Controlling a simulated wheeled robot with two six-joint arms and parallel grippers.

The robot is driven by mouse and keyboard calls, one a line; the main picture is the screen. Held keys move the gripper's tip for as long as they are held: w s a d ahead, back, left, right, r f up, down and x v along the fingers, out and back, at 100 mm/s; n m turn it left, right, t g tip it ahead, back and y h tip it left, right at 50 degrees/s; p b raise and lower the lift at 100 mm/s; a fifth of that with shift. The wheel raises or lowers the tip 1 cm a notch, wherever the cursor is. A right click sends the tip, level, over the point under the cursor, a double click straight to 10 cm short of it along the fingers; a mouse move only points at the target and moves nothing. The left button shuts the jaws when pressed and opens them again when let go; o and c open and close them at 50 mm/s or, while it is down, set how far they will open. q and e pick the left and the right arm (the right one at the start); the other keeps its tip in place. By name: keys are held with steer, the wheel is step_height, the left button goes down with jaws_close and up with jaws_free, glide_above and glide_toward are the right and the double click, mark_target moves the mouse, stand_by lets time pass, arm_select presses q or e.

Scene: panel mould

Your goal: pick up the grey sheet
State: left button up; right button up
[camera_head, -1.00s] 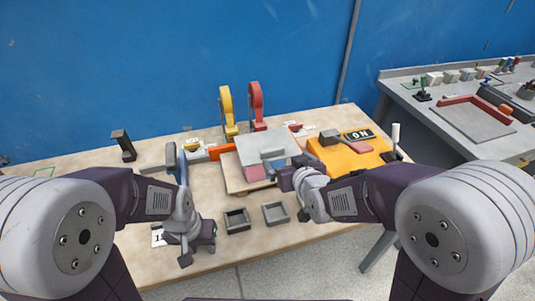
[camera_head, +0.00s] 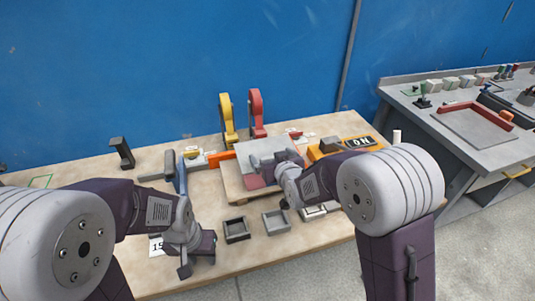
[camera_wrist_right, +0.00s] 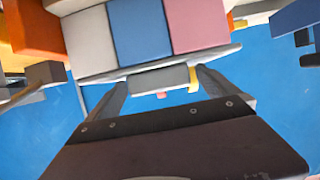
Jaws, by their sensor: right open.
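The grey sheet (camera_head: 262,147) lies on a pale wooden board (camera_head: 232,186) in the middle of the table. A pink block (camera_head: 254,182) sits at its near side. My right gripper (camera_head: 284,161) is over the sheet's right part and hides some of it. In the right wrist view my right gripper (camera_wrist_right: 160,84) is open, with a grey piece between or just beyond its fingertips. A light grey flat edge (camera_wrist_right: 150,64) runs beside white, blue and pink blocks there. I cannot tell contact. My left gripper (camera_head: 190,254) is low at the left; its jaws are unclear.
An orange box (camera_head: 325,150) is on the right, partly behind my arm. A blue wall (camera_head: 150,60) closes the back.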

arm_select(q)
steer(key=shift+s, duration=0.1)
arm_select(e)
steer(key=shift+s+r, duration=0.1)
